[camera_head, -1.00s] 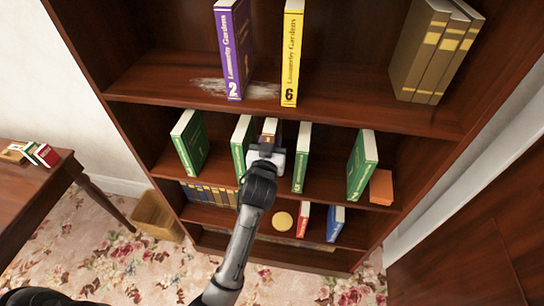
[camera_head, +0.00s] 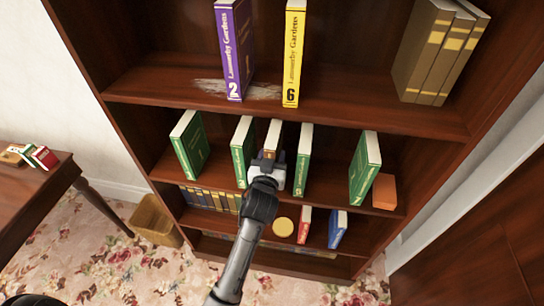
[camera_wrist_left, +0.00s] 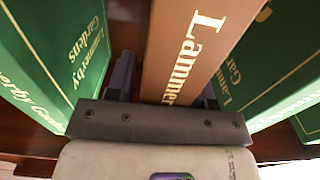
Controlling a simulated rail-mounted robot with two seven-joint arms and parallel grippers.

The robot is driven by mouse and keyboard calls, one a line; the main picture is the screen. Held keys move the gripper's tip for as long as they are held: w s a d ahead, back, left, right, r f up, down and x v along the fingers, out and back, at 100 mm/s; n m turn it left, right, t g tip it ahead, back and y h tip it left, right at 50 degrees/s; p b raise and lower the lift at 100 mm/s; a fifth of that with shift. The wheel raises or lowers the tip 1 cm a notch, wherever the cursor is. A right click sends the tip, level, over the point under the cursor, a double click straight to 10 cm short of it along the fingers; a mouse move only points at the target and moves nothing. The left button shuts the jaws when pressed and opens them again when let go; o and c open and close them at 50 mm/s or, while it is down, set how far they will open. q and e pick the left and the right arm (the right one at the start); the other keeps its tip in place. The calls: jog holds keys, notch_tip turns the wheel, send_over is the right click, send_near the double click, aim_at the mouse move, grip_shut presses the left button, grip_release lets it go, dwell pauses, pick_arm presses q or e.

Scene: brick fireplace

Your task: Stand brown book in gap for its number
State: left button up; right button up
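The brown book (camera_head: 273,134) stands upright on the middle shelf, in the gap between two green books (camera_head: 243,150) (camera_head: 303,160). Its spine faces out, and its number is hidden by my gripper. My left gripper (camera_head: 270,160) is in front of it with its fingers on either side of the spine, shut on it. In the left wrist view the brown book (camera_wrist_left: 190,45) rises between the fingers, with a green book (camera_wrist_left: 55,50) on the left and another (camera_wrist_left: 275,60) close on the right. I cannot tell whether its base touches the shelf. My right gripper is not in view.
More green books stand at the shelf's left (camera_head: 190,145) and right (camera_head: 364,168), beside an orange box (camera_head: 384,191). Above are a purple book (camera_head: 234,50), a yellow book (camera_head: 293,55) and brown volumes (camera_head: 430,50). A table (camera_head: 35,195) is at the left.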

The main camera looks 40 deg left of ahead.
pick_arm(q)
jog(key=shift+o, duration=0.8)
jog(key=shift+r, duration=0.15)
jog(key=shift+s+d, duration=0.1)
jog(key=s+d+f+m+g+h, duration=0.2)
jog(key=s+f, duration=0.4)
jog(key=s, duration=0.5)
jog(key=s+d+f+m+g+h, duration=0.3)
jog(key=s+d+f+g, duration=0.3)
jog(key=s, duration=0.5)
jog(key=s+d+f+m+g+h+p, duration=0.1)
jog(key=s+d+f+m+g+h, duration=0.2)
jog(key=s, duration=0.9)
notch_tip(320, 180, down, 3)
jog(key=shift+d+f+g+h, duration=0.15)
jog(key=shift+d+g+h, duration=0.4)
jog(key=shift+d, duration=0.4)
